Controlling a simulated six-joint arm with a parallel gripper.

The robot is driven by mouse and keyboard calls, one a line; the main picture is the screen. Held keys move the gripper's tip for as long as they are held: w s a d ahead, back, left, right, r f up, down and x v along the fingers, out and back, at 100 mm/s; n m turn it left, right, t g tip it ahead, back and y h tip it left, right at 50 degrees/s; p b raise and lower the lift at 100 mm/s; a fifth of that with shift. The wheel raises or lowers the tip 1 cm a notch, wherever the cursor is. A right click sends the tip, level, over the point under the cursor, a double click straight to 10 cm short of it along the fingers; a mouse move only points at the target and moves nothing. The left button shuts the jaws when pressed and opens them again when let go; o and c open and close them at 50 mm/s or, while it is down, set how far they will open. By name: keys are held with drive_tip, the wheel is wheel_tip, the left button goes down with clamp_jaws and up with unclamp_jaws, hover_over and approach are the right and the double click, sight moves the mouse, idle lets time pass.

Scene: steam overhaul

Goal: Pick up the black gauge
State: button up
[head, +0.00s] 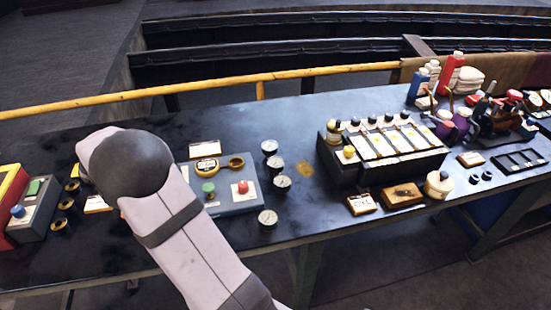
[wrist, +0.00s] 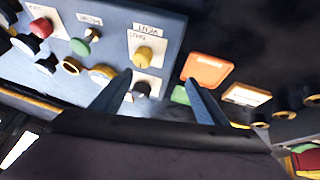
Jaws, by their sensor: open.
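Several round gauges with pale faces stand on the dark bench right of the blue-grey panel in the head view, at the top (head: 269,147), below it (head: 276,166), lower right (head: 282,183) and front (head: 267,217). I cannot tell which is the black gauge. Dark round bodies at the left edge of the wrist view (wrist: 26,45) look like these gauges. My gripper (wrist: 160,77) is open, with its two fingers apart over the panel's edge and nothing seen held between them. It is well to the side of the gauges. In the head view my arm hides it.
The blue-grey panel (head: 232,204) carries red, green and yellow knobs. It also fills the upper left of the wrist view (wrist: 112,50). An orange block (wrist: 207,70) lies beside the right finger. A black rack (head: 345,170) stands right of the gauges. Bare bench lies behind them.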

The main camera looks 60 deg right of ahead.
drive_tip(key=s+d+m, duration=0.1)
drive_tip(key=d, duration=0.3)
drive_tip(key=s+d+m+p, duration=0.1)
drive_tip(key=d, duration=0.3)
drive_tip(key=s+d+g, duration=0.1)
drive_tip(key=d, duration=0.4)
drive_tip(key=shift+s+d+r+m+p, duration=0.1)
drive_tip(key=shift+s+r+m+p, duration=0.2)
drive_tip(key=shift+m, duration=0.1)
drive_tip(key=s+d, duration=0.3)
drive_tip(key=s+d+m+p, duration=0.1)
drive_tip(key=s+d, duration=0.2)
drive_tip(key=d, duration=0.1)
drive_tip(key=s+d+m, duration=0.1)
drive_tip(key=s+d, duration=0.2)
drive_tip(key=d, duration=0.1)
drive_tip(key=shift+f+g+y+p, duration=0.15)
drive_tip(key=shift+g+y+p, duration=0.15)
drive_tip(key=shift+g+y, duration=0.1)
drive_tip(key=m+p, duration=0.1)
drive_tip(key=m, duration=0.1)
approach(275, 162)
drive_tip(key=x, duration=0.2)
drive_tip(key=shift+w+d+f, duration=0.1)
drive_tip(key=shift+d+f, duration=0.1)
drive_tip(key=shift+f, duration=0.1)
drive_tip(key=shift+p+x, duration=2.05)
drive_tip(key=shift+x, duration=1.65)
drive_tip(key=shift+a, duration=0.1)
